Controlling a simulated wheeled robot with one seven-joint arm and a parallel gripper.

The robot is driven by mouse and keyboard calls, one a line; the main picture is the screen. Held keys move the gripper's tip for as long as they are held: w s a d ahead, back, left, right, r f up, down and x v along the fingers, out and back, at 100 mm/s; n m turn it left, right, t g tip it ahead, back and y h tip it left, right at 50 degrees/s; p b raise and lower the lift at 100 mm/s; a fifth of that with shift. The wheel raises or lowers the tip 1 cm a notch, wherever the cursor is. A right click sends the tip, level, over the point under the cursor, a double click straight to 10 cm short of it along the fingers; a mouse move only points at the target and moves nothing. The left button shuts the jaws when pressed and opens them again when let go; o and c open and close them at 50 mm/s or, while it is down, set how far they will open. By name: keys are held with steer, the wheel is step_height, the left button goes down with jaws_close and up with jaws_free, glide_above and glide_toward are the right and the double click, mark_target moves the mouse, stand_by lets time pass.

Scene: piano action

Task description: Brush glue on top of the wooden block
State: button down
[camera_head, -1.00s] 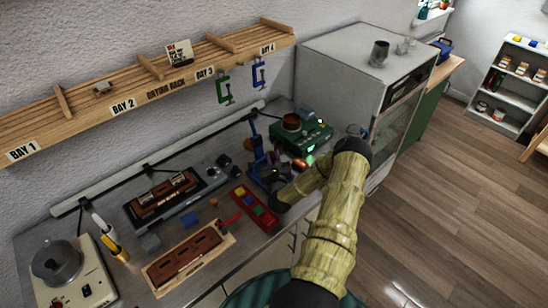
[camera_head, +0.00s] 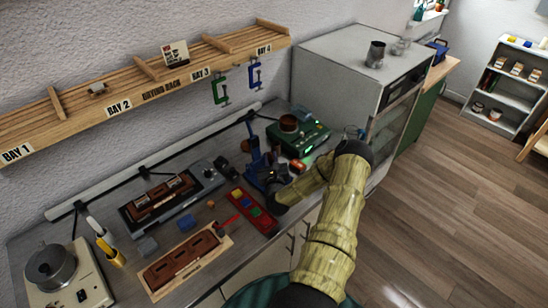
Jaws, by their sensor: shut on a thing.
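My gripper (camera_head: 275,203) is at the end of my forearm, low over the bench beside the right end of a red tray. Its fingers are mostly hidden by my wrist, and the thing in them cannot be made out. A small brown block (camera_head: 211,204) lies on the bench left of the tray; I cannot tell whether it is the task's wooden block. A brown pot (camera_head: 289,123) sits on a green device with a lit display (camera_head: 306,141); its contents are not visible. I cannot clearly identify a glue brush.
The red tray (camera_head: 262,222) holds coloured pieces, with a thin red stick (camera_head: 228,220) at its left edge. A wooden board (camera_head: 160,288) with brown inserts lies front left. A blue stand (camera_head: 256,160) rises behind my gripper. A drying rack (camera_head: 160,88) overhangs the back.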

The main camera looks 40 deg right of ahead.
steer(key=shift+f, duration=0.1)
steer(key=shift+d+b, duration=0.5)
steer(key=shift+d, duration=0.4)
steer(key=shift+w, duration=0.1)
steer(key=shift+a, duration=0.15)
steer(key=shift+a, duration=0.85)
step_height(320, 180, up, 7)
steer(key=p, duration=0.3)
stand_by(0.7)
